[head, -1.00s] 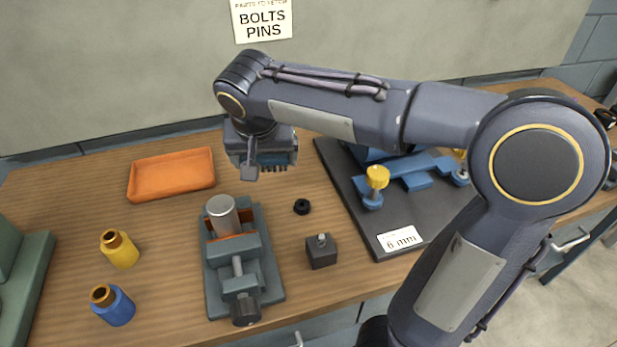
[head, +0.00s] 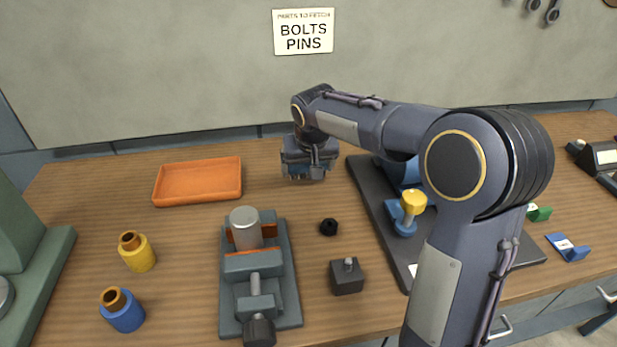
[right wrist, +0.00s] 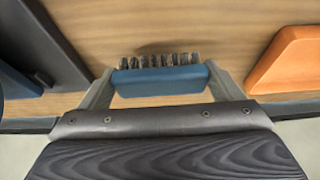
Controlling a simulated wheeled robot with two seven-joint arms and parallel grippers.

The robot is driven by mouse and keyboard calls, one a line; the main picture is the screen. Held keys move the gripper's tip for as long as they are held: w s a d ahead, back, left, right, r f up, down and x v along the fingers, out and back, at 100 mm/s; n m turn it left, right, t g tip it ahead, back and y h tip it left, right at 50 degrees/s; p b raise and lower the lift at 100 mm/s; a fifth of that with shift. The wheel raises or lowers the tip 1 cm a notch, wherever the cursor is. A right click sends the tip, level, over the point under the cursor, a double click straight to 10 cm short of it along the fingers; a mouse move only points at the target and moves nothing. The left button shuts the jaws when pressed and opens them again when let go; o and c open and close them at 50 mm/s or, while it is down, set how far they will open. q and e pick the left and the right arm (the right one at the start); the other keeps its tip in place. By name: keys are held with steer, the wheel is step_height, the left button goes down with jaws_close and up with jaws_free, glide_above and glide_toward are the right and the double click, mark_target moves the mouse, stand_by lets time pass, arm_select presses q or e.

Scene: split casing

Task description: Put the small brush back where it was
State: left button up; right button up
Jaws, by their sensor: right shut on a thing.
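The small brush (right wrist: 160,80) has a blue body and a row of dark bristles. In the right wrist view it lies crosswise between the two fingers of my right gripper (right wrist: 158,84), which is shut on it. In the head view my right gripper (head: 310,172) is at the back of the bench, between the orange tray and the dark board. The brush's bristles (head: 305,177) show under it, low near the bench top; I cannot tell whether they touch it. My left gripper is not in view.
An orange tray (head: 198,196) lies left of the gripper. A dark board (head: 384,214) with a blue part and yellow knob (head: 414,198) is right.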

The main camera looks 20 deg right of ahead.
mark_target(308, 188)
steer(key=shift+w+d+f, duration=0.25)
steer(key=shift+w+f, duration=0.15)
steer(key=shift+f, duration=0.15)
steer(key=shift+w+f, duration=0.15)
steer(key=shift+f, duration=1.55)
steer(key=shift+b, duration=0.3)
steer(key=shift+f, duration=0.2)
steer(key=o, duration=0.8)
steer(key=shift+c, duration=0.2)
steer(key=shift+r, duration=0.1)
